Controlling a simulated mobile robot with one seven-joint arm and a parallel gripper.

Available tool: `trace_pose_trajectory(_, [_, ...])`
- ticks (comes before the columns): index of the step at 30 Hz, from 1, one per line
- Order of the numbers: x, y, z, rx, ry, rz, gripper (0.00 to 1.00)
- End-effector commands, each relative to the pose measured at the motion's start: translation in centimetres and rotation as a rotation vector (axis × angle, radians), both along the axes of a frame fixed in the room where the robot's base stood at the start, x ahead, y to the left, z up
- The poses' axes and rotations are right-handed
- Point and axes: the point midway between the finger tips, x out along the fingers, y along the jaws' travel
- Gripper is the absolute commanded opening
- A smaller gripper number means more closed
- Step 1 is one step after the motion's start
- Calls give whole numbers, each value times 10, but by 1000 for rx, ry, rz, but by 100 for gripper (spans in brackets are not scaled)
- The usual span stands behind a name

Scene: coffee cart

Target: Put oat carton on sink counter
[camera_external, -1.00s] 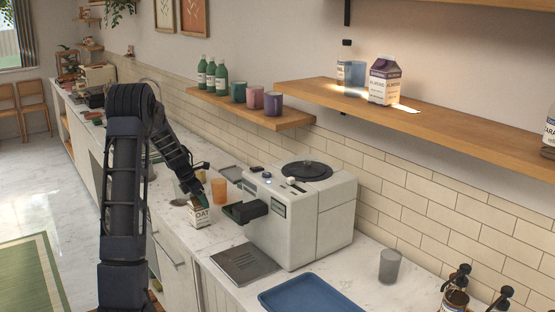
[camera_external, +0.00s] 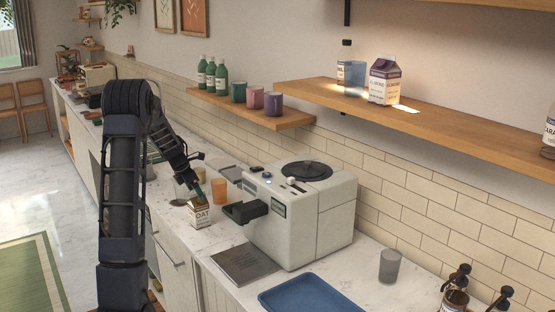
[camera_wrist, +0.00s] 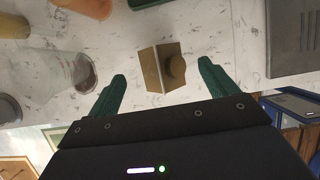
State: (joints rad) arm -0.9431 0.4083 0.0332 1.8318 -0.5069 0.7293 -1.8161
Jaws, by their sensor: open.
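The oat carton (camera_external: 200,213), a small white and brown box with a brown top, stands upright on the white marble counter (camera_external: 345,272), left of the white machine. In the wrist view its brown gable top and round cap (camera_wrist: 166,66) show from above. My gripper (camera_external: 202,180) is over the carton with its green fingers apart. In the wrist view the fingertips (camera_wrist: 162,73) lie on either side of the carton top, with gaps to both, and hold nothing. I cannot make out the sink basin clearly; my arm hides part of the counter.
The white machine (camera_external: 310,225) with a dark protruding part stands right of the carton. An orange cup (camera_external: 219,190) is just behind the carton. A dark flat plate (camera_external: 243,263) and blue tray (camera_external: 310,296) lie nearer the camera.

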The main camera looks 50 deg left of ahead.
Motion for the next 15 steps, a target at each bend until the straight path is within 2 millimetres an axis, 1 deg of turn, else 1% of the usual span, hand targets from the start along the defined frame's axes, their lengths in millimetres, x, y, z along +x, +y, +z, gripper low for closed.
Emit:
trace_pose_trajectory(1, [-3, -1, 11, 3, -2, -1, 85])
trace_pose_trajectory(6, [-16, -1, 40, 2, -1, 0, 85])
trace_pose_trajectory(12, [-25, -1, 61, 0, 0, -1, 85])
trace_pose_trajectory(15, [-27, -1, 66, 0, 0, 0, 85])
